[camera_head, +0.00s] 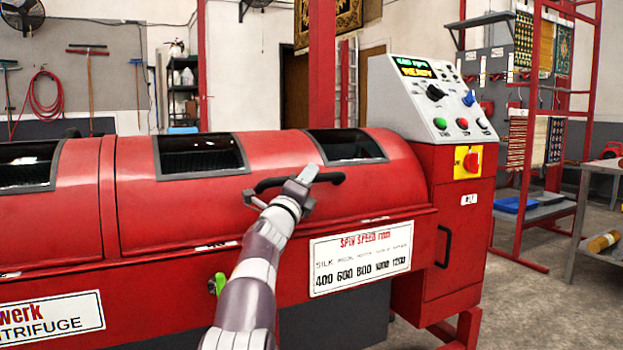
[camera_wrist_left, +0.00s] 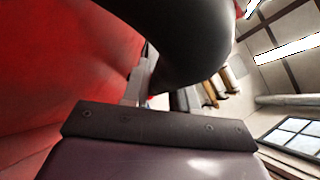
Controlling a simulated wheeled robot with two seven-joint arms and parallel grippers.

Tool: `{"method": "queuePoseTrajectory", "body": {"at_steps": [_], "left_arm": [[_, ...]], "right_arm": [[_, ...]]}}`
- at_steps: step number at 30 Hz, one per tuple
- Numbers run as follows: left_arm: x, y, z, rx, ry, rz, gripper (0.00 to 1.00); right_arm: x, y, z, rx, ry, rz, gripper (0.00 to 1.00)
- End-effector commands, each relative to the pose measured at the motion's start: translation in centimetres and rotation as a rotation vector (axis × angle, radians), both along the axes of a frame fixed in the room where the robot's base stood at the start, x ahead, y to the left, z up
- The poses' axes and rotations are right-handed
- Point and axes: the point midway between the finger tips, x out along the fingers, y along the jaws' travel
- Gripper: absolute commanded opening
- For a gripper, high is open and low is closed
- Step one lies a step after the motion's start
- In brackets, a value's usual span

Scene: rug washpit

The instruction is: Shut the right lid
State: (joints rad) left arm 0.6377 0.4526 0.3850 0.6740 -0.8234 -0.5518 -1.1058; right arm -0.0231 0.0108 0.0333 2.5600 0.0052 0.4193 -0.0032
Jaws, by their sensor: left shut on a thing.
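The right lid (camera_head: 215,208) is the red curved cover with two dark windows on the right half of the long red centrifuge. It lies down over the drum, with its lower edge along the body's front rim; I cannot tell if a small gap is left there. Its black bar handle (camera_head: 268,183) is on the front of the lid. My left gripper (camera_head: 302,184) is shut on the handle near its middle. In the left wrist view the dark handle (camera_wrist_left: 190,45) fills the upper middle, with the red lid (camera_wrist_left: 60,60) at left. My right gripper is out of view.
The left lid (camera_head: 75,190) is beside it and looks down too. A control panel (camera_head: 432,98) with buttons and a lit display stands at the machine's right end. A red rack (camera_head: 520,150) stands further right. Open floor (camera_head: 530,300) lies at lower right.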

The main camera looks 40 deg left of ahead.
Motion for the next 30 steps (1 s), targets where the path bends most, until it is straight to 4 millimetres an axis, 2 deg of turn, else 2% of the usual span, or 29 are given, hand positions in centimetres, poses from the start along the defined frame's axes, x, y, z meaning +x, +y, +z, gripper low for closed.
{"method": "queuePoseTrajectory", "body": {"at_steps": [1,11,12,13,25,30], "left_arm": [[0.3,0.0,-0.8,-0.002,0.009,-0.004,0.0],[0.4,0.0,-1.2,-0.006,0.016,-0.004,0.0],[0.4,0.0,-1.3,-0.006,0.017,-0.005,0.38],[0.4,0.1,-1.3,-0.007,0.016,-0.004,0.48],[-0.1,0.0,-1.0,-0.004,0.011,-0.003,0.48],[-2.0,-0.4,-1.9,-0.004,0.009,-0.003,0.48]], "right_arm": [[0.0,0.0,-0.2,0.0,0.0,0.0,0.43],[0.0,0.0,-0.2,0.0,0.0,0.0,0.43],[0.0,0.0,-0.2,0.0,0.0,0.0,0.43],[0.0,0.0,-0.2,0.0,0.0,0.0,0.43],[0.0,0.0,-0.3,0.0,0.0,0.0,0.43],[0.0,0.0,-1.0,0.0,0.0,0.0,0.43]]}}
